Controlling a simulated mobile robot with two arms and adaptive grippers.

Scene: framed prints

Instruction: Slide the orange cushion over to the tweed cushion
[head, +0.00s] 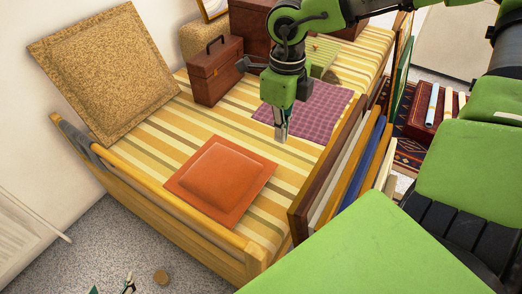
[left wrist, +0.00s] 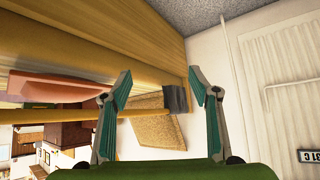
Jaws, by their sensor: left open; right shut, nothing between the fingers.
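The orange cushion (head: 220,178) lies flat on the striped bed cover, near the bed's front wooden rail. The tweed cushion (head: 108,75), tan and speckled, leans against the wall at the bed's left end, with bare cover between the two. My right gripper (head: 281,136) points down, shut and empty, beyond the orange cushion's far right corner and apart from it. My left gripper (head: 112,287) shows only its tips at the bottom edge, outside the bed over the floor. In the left wrist view, its fingers (left wrist: 162,84) are open and empty; the orange cushion (left wrist: 55,86) and tweed cushion (left wrist: 155,128) show behind.
A wooden rail (head: 165,195) runs along the bed's near side. A brown case (head: 215,75) and a purple checked cloth (head: 303,112) lie farther back on the bed. Framed prints (head: 345,160) stand upright along the right side. A small round brown item (head: 161,277) is on the carpet.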

